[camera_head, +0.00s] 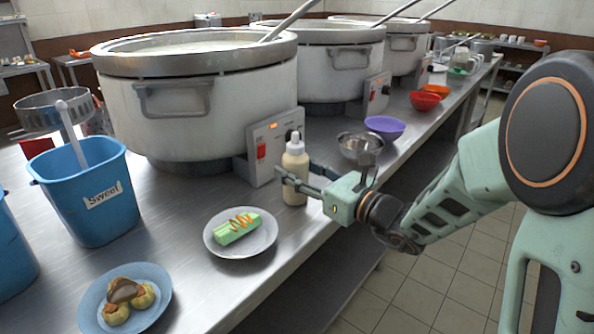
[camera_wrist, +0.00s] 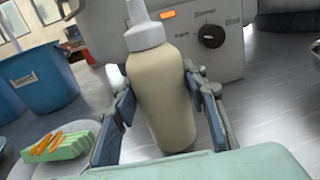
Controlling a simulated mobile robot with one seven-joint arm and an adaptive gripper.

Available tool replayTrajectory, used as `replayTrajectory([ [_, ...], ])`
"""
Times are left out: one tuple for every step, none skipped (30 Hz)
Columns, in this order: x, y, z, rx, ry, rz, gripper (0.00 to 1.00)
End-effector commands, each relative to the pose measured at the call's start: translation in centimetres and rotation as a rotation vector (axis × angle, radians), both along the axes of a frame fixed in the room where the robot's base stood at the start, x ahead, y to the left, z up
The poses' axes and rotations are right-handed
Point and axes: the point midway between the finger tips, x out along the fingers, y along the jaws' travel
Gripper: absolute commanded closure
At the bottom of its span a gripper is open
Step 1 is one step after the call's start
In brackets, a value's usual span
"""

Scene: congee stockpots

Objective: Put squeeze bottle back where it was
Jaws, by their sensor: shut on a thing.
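The squeeze bottle (camera_head: 295,172) is cream-coloured with a white cap and nozzle. It stands upright at the counter, in front of the control box of the nearest stockpot. My gripper (camera_head: 296,184) reaches in from the right and is shut on the bottle's body. In the wrist view the bottle (camera_wrist: 161,92) fills the space between the two fingers of my gripper (camera_wrist: 163,112). Whether its base touches the counter is hard to tell. A white plate (camera_head: 240,249) with a green block striped in orange sauce (camera_head: 236,227) lies left of and nearer than the bottle.
A large stockpot (camera_head: 200,105) with its control box (camera_head: 268,148) stands just behind the bottle. A metal bowl (camera_head: 361,148) and a purple bowl (camera_head: 384,127) are to the right. A blue bin (camera_head: 88,190) marked "Sweet" and a blue plate (camera_head: 151,282) of food are left.

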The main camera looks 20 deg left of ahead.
Motion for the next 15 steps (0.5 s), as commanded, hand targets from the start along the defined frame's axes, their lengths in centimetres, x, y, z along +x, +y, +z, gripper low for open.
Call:
replayTrajectory([
  [0.02, 0.0, -0.25, 0.001, 0.0, 0.0, 0.72],
  [0.02, 0.0, -0.36, 0.001, 0.0, 0.0, 0.72],
  [0.01, 0.0, -0.37, 0.0, 0.0, 0.0, 0.58],
  [0.01, 0.0, -0.31, 0.0, 0.0, 0.0, 0.55],
  [0.01, 0.0, -0.31, 0.0, 0.0, 0.0, 0.51],
  [0.01, 0.0, -0.31, 0.0, 0.0, 0.0, 0.47],
  [0.01, 0.0, -0.31, 0.0, 0.0, 0.0, 0.44],
  [0.01, 0.0, -0.31, 0.0, 0.0, 0.0, 0.43],
  [0.01, 0.0, -0.31, 0.0, 0.0, 0.0, 0.43],
  [0.01, 0.0, -0.31, 0.0, 0.0, 0.0, 0.43],
  [0.01, 0.0, -0.31, 0.0, 0.0, 0.0, 0.43],
  [0.02, -0.01, -0.31, 0.0, 0.0, 0.0, 0.43],
  [0.02, -0.01, -0.3, 0.0, 0.0, 0.0, 0.43],
  [0.02, -0.01, -0.3, 0.0, 0.0, 0.0, 0.43],
  [0.02, -0.01, -0.27, 0.0, 0.0, 0.0, 0.43],
])
